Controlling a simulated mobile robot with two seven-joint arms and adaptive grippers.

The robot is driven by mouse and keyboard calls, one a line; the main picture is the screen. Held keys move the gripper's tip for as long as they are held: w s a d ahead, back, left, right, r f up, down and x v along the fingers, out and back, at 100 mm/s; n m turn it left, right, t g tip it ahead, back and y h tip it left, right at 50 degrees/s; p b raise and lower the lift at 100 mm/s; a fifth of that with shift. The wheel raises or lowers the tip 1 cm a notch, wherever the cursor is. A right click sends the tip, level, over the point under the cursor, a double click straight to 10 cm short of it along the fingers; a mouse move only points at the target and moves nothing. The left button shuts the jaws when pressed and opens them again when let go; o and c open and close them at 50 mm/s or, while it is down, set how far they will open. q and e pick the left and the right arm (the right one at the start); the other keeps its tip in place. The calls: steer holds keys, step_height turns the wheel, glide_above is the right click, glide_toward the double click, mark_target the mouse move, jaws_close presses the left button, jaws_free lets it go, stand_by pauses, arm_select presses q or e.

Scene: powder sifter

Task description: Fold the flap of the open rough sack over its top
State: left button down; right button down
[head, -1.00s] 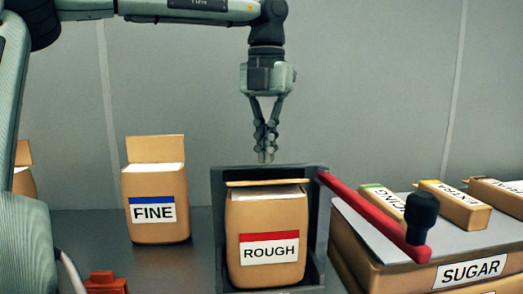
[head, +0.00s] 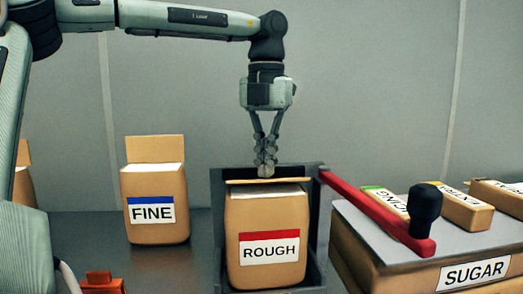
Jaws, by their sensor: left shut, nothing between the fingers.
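The rough sack (head: 266,225) is a tan sack with a red-topped white label. It stands upright in a dark grey holder (head: 218,240). Its flap (head: 266,181) shows as a thin tan strip at the back of the top, and white shows at the top just in front of it. My left gripper (head: 265,171) points down with its fingertips closed and empty. The tips are right at the flap's upper edge in the picture; I cannot tell whether they touch it. My right gripper is not in view.
The fine sack (head: 156,215) stands left with its flap up. A red lever (head: 375,210) with a black knob (head: 425,202) sticks out at the holder's right. The sugar box (head: 460,272) carries several small labelled packs. An orange-red object (head: 103,283) is at front left.

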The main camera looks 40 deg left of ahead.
arm_select(q)
steer(key=shift+f+b, duration=0.4)
steer(key=shift+f, duration=0.3)
step_height(320, 180, up, 3)
steer(key=shift+f+p, duration=0.2)
steer(key=shift+p, duration=1)
steer(key=shift+r+p, duration=0.65)
steer(key=shift+r, duration=0.3)
step_height(320, 180, up, 5)
steer(key=shift+f, duration=0.2)
steer(key=shift+f, duration=0.1)
